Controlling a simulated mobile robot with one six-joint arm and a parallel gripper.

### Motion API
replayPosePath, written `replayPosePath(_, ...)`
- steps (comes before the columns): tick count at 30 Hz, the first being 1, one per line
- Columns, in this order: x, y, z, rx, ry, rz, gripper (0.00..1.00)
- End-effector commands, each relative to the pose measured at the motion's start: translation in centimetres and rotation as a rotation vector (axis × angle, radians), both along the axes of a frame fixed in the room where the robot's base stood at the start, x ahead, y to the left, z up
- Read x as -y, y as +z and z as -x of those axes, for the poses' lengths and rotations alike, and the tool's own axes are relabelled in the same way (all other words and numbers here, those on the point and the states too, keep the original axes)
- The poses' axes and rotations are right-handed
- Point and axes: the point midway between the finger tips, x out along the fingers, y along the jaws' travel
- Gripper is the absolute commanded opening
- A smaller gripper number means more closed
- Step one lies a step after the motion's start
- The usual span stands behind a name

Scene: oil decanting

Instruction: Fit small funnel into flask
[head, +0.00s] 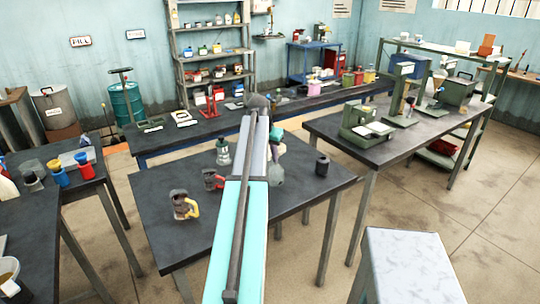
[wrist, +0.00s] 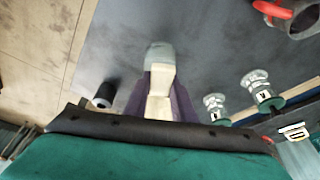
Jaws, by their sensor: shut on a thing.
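My gripper (wrist: 159,78) shows in the wrist view with purple fingers and pale pads, closed together. A rounded grey-blue piece (wrist: 158,53) is at its fingertips, over the dark table. I cannot tell by shape whether this piece is the small funnel or part of the flask. In the head view, the arm hides much of the gripper (head: 279,153). A grey translucent piece (head: 277,176) shows just below the fingers, and whether it touches the table is unclear.
The wrist view shows two such green-and-white shapes (wrist: 262,90). The table's front right is clear.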

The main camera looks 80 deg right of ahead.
Motion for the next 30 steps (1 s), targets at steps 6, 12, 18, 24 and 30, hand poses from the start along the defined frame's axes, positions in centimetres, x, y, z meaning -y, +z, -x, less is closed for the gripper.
replayPosePath(6,0.0,0.0,0.0,0.000,0.000,0.000,0.00)
replayPosePath(12,0.0,0.0,0.0,0.000,0.000,0.000,0.45)
replayPosePath(18,0.0,0.0,0.0,0.000,0.000,0.000,0.45)
replayPosePath(24,-0.1,0.3,-0.1,0.000,0.001,0.001,0.45)
replayPosePath(30,-0.5,1.5,-0.2,0.000,0.001,0.001,0.45)
